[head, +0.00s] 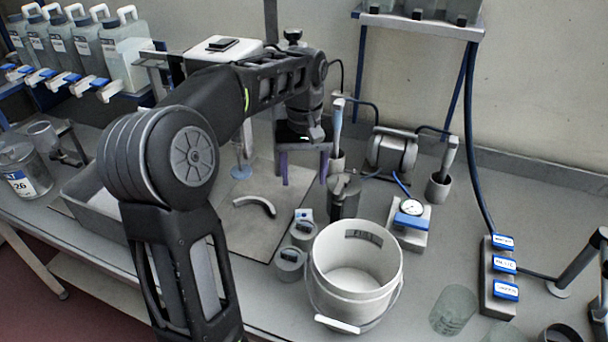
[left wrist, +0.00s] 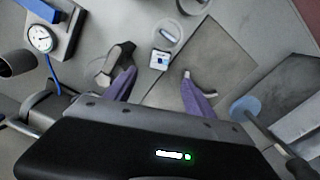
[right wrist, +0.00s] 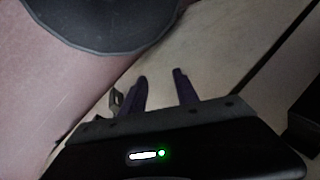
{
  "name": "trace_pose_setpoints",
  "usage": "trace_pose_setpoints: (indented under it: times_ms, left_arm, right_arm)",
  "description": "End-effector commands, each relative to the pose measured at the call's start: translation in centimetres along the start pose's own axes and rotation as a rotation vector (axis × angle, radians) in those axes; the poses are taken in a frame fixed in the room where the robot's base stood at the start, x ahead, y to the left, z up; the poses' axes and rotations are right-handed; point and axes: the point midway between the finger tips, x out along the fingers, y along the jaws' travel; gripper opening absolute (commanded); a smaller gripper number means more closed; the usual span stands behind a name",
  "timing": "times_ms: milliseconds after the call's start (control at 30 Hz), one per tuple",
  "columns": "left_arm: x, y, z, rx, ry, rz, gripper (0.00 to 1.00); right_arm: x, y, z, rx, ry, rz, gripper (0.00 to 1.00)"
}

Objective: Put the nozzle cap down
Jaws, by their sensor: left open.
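My left gripper (head: 304,168) is open, its two purple fingers pointing down over the bench behind the white bucket. In the left wrist view its fingers (left wrist: 165,82) are apart with nothing held between them. No part can be surely made out as the nozzle cap. A grey metal pot with a lever (head: 344,196) stands just right of the left gripper. My right gripper (right wrist: 161,88) is open and empty, away from the bench items.
The white bucket (head: 383,247) with its wire handle stands at the front. A gauge on a block (head: 410,213), a grey pump (head: 391,151) and a brush holder (head: 438,188) are to its right. Several jugs (head: 125,52) line the back left. A glass (head: 453,310) stands front right.

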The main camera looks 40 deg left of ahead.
Motion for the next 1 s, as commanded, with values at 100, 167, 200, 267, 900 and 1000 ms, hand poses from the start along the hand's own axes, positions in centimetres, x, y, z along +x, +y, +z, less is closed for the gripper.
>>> trace_pose_setpoints:
  times_ms: [100, 167, 200, 267, 900, 1000]
  left_arm:
    - [0.0, 0.0, 0.0, 0.0, 0.0, 0.0, 0.63]
    - [0.0, 0.0, 0.0, 0.0, 0.0, 0.0, 0.63]
    - [0.0, 0.0, 0.0, 0.0, 0.0, 0.0, 0.63]
    - [0.0, 0.0, 0.0, 0.0, 0.0, 0.0, 0.66]
    - [4.1, -0.5, 2.3, -0.016, 0.269, -0.005, 0.67]
    - [4.5, -0.2, 2.7, -0.005, 0.292, -0.003, 0.67]
  right_arm:
    - [0.0, 0.0, 0.0, 0.0, 0.0, 0.0, 0.36]
    - [0.0, 0.0, 0.0, 0.0, 0.0, 0.0, 0.36]
    - [0.0, 0.0, 0.0, 0.0, 0.0, 0.0, 0.36]
    - [0.0, 0.0, 0.0, 0.0, 0.0, 0.0, 0.36]
    - [-2.8, -0.8, 0.3, 0.007, -0.008, 0.009, 0.36]
    - [-2.9, -0.9, 0.3, 0.007, -0.009, 0.01, 0.36]
